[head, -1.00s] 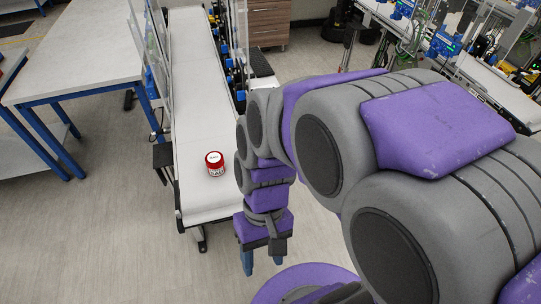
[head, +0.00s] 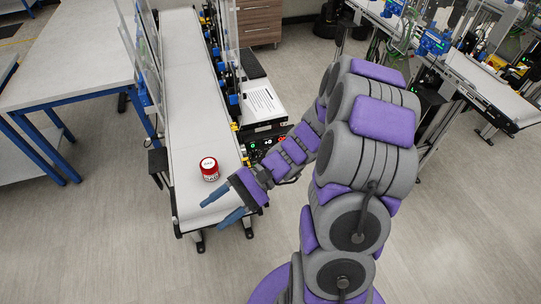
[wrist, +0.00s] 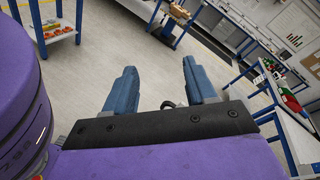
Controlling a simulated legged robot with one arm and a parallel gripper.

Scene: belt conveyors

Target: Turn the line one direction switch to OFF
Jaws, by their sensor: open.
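My gripper (head: 211,216) is open and empty. Its two blue fingers point left, over the near end of the left belt conveyor (head: 192,110). In the wrist view the fingers (wrist: 159,66) are spread apart, with only floor and distant benches between and beyond them. A control box (head: 258,146) with small coloured buttons sits at the conveyor's right side, behind my wrist, partly hidden by my arm. The direction switch cannot be singled out at this size. The gripper is apart from the box.
A red jar with a white lid (head: 209,169) stands on the conveyor near my fingers. A table (head: 70,50) stands left, and another conveyor (head: 490,90) at the far right. The floor between is clear.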

